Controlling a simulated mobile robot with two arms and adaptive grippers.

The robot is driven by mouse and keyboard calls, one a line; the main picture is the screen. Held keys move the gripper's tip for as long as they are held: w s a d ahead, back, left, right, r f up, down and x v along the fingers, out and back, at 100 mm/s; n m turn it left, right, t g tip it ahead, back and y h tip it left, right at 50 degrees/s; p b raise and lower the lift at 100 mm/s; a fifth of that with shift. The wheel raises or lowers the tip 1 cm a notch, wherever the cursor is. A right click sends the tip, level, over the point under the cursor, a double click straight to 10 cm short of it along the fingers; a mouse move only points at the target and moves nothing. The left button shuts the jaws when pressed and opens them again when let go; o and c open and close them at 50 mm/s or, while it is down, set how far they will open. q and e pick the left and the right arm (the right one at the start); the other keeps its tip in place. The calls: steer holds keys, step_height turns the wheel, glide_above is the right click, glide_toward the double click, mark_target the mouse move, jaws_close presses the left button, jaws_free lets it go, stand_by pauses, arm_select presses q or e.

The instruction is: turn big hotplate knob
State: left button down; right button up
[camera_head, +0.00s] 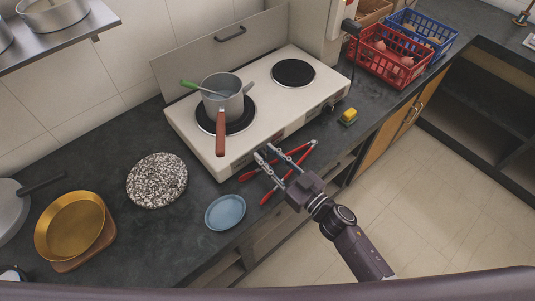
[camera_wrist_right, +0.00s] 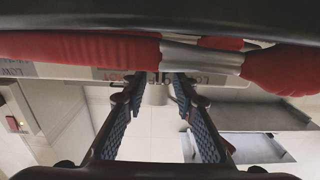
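The white hotplate (camera_head: 262,108) stands on the dark counter with two black burners. A grey pot (camera_head: 222,100) with a brown handle sits on the left burner. My right gripper (camera_head: 271,156) is at the hotplate's front side, beside red-handled tongs (camera_head: 297,160). In the right wrist view its two fingers (camera_wrist_right: 158,80) are apart, with a pale grey rounded piece (camera_wrist_right: 157,94) between them that may be the big knob. I cannot tell whether the fingers touch it. In the head view the knob is hard to make out near the fingers. My left gripper is not in view.
A blue plate (camera_head: 225,212) and a speckled round board (camera_head: 157,180) lie left of the gripper. A yellow sponge (camera_head: 348,116) lies right of the hotplate. Red (camera_head: 388,56) and blue (camera_head: 424,37) baskets stand at the back right. The floor beyond the counter's front is free.

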steer(key=shift+w+a, duration=0.1)
steer(key=shift+c, duration=0.6)
jaws_close()
steer(key=shift+r+n, duration=0.1)
steer(key=shift+n, duration=0.2)
steer(key=n, duration=0.3)
steer(key=shift+s+a, duration=0.2)
steer(key=shift+s+a+n+b, duration=0.1)
steer(key=shift+n+b, duration=0.2)
steer(key=shift+n, duration=0.5)
steer(key=shift+s+a+n+b, duration=0.1)
steer(key=shift+n+b, duration=0.15)
steer(key=shift+n, duration=0.55)
steer(key=shift+w, duration=0.1)
